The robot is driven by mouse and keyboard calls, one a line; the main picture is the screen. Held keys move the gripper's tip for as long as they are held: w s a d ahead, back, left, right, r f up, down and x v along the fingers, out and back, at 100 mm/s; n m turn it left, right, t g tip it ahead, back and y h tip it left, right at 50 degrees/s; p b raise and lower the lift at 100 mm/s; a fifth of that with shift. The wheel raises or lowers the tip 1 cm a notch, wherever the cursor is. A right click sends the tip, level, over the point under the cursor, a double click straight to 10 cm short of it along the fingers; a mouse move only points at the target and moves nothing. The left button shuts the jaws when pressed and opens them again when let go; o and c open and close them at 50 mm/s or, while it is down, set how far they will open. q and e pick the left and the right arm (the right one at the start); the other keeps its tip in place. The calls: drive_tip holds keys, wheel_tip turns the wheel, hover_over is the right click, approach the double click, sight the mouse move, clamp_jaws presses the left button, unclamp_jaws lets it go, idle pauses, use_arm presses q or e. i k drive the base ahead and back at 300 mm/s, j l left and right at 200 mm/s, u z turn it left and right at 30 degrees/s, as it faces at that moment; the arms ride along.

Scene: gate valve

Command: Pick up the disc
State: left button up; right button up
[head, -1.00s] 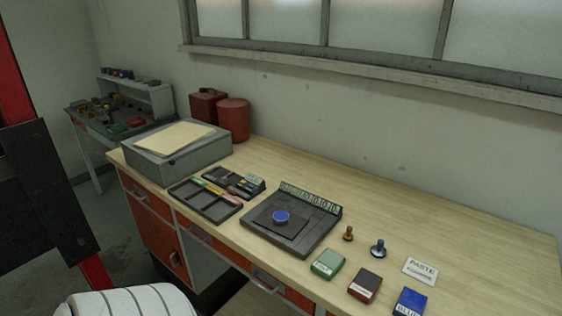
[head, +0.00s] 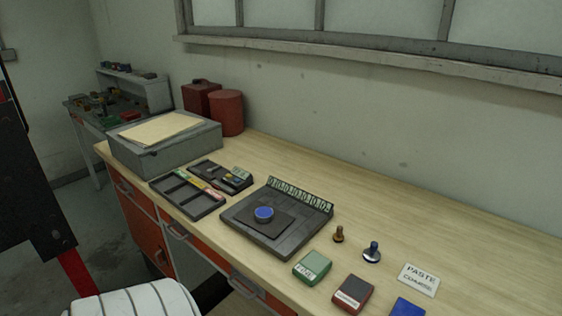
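A small round disc (head: 264,213) with a blue top lies on the dark square pad in the middle of a dark grey tray (head: 240,230). The tray sits on the wooden bench and has a raised strip of pale marks (head: 300,195) along its back edge. Neither of my grippers shows in the head view, so nothing is seen touching the disc.
Green (head: 312,267), dark red (head: 352,293) and blue (head: 407,308) boxes line the bench front. Two small knobbed tools (head: 372,252) and a paste card (head: 419,279) lie nearby. A compartment tray (head: 190,199), grey box (head: 165,150) and red cans (head: 227,112) stand left.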

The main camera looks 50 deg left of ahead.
sight(262, 215)
drive_tip(key=i+u, duration=0.2)
drive_tip(key=u, duration=1.05)
